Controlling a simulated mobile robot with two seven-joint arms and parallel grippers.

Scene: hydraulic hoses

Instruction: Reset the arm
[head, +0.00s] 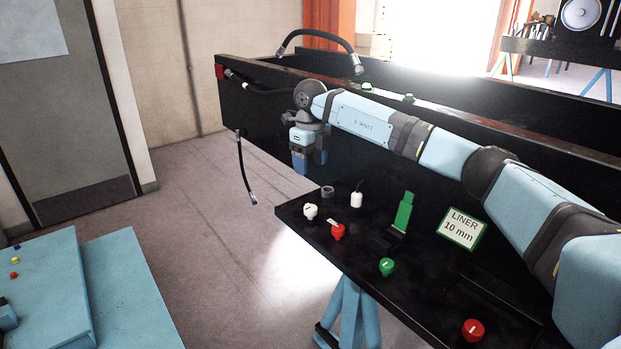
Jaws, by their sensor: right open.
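My right arm, light blue with dark joints, reaches in from the right edge across the black workbench. Its gripper (309,160) hangs fingers down at the bench's far left end, just above the tabletop's left corner. It is open and I see nothing between its fingers. My left gripper is not in the head view. One black hose (320,33) arches over the top of the black panel. Another black hose (243,170) hangs down the panel's left side, its free end above the floor.
The black bench top (440,285) carries white, red and green knobs, a green upright piece (403,212) and a "LINER 10 mm" sign (462,228). A light blue surface (130,290) stands at lower left. A grey door (70,125) is at the left. Floor between is clear.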

